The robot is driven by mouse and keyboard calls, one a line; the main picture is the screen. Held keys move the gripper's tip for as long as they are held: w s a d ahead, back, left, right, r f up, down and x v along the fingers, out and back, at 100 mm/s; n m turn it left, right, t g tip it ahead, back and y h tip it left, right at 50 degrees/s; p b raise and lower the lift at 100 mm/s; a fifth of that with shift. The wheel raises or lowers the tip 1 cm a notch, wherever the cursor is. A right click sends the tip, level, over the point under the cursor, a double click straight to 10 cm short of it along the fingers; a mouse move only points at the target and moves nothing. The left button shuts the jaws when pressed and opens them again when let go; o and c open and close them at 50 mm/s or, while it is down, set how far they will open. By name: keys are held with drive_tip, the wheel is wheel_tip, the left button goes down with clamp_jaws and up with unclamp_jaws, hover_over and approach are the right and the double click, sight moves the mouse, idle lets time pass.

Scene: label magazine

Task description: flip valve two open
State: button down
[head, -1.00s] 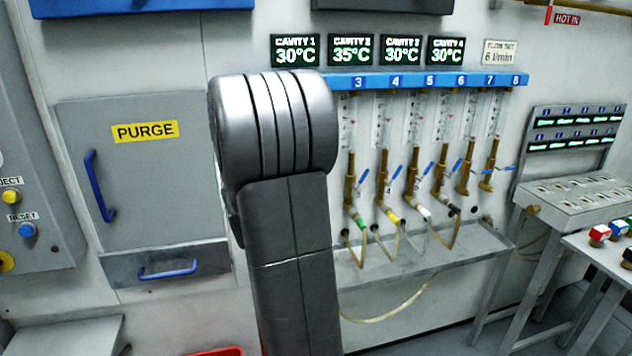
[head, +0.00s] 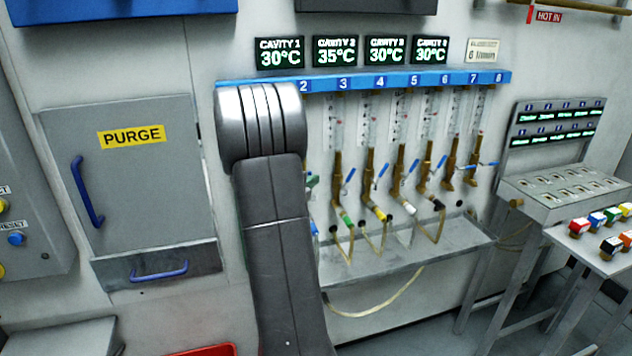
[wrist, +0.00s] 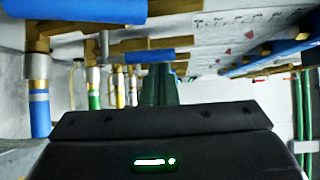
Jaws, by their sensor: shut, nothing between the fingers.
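The blue numbered rail (head: 400,82) runs above a row of flow tubes and brass valves with blue levers. Number 2 shows on it just above my arm, which hides most of valve two in the head view. In the wrist view, a blue lever (wrist: 150,56) lies across the picture on a brass fitting, and a larger blue lever (wrist: 75,9) is at the upper left. I cannot read which valve each belongs to. My gripper (wrist: 160,75) is shut and empty, its dark fingers close to the middle lever; contact is unclear.
Hoses with coloured collars hang above a grey drip tray (head: 400,255). Levers 3 and 4 (head: 382,170) stand close to the right of my arm. A PURGE door (head: 140,190) is at left. A stand with coloured plugs (head: 590,240) is at right.

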drive_tip(key=shift+f, duration=0.1)
drive_tip(key=a+t+b, duration=0.1)
drive_tip(key=b, duration=0.2)
drive_tip(key=shift+a+n+h, duration=0.2)
drive_tip(key=shift+n+h, duration=0.1)
drive_tip(key=shift+n, duration=0.1)
